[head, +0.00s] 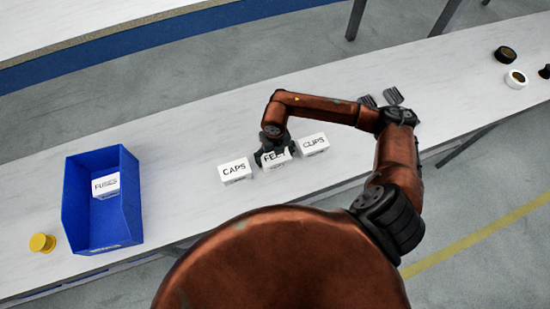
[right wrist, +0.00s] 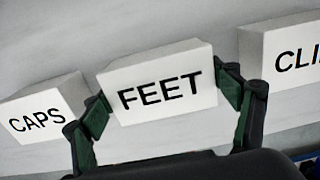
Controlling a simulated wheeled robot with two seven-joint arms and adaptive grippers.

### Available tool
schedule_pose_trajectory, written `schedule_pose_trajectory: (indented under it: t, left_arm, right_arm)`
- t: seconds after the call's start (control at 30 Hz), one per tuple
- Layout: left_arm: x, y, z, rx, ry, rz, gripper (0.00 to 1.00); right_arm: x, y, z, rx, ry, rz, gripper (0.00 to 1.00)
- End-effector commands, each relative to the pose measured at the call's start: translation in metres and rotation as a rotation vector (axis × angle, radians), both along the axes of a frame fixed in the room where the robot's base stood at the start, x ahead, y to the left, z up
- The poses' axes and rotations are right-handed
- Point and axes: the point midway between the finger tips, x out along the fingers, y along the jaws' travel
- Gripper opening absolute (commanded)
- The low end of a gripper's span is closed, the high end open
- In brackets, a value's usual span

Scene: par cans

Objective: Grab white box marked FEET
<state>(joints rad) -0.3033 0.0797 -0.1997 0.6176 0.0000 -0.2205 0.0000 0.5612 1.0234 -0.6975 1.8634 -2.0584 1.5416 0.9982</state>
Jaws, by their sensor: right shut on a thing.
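The white box marked FEET (head: 276,160) stands on the white table between two other white boxes in the head view. In the right wrist view the FEET box (right wrist: 160,85) fills the middle, its label facing the camera. My right gripper (head: 273,148) is shut on it, with one dark green finger pressed to each side. The gripper fingers also show in the right wrist view (right wrist: 166,112). I cannot tell whether the box is lifted clear of the table. My left gripper is not in view.
A box marked CAPS (head: 235,171) is close on the left and one marked CLIPS (head: 314,145) close on the right. A blue bin (head: 126,205) at the left holds a box marked FUSES (head: 106,186). Yellow discs (head: 42,243) lie beside the bin.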

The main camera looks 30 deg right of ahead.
Motion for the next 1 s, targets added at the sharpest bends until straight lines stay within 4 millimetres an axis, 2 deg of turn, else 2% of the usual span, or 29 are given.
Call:
schedule_pose_trajectory:
  t: [0.17,0.43,0.57,0.73,0.87,1.0]
  left_arm:
    - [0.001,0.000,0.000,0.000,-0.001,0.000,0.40]
    - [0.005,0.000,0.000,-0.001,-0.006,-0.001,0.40]
    - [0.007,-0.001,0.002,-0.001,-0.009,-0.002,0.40]
    - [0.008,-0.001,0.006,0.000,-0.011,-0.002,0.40]
    - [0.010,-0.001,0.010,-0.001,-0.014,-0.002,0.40]
    - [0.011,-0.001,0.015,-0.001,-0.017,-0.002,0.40]
  right_arm:
    - [0.000,0.000,0.000,0.000,-0.001,0.000,0.53]
    - [0.001,0.000,0.002,0.000,-0.001,0.000,0.53]
    - [0.001,0.000,0.009,-0.001,-0.003,0.000,0.53]
    - [0.001,0.000,0.033,0.000,-0.004,0.000,0.53]
    - [0.001,0.021,0.057,0.002,-0.007,0.006,0.53]
    - [0.001,0.049,0.090,0.003,-0.008,0.006,0.53]
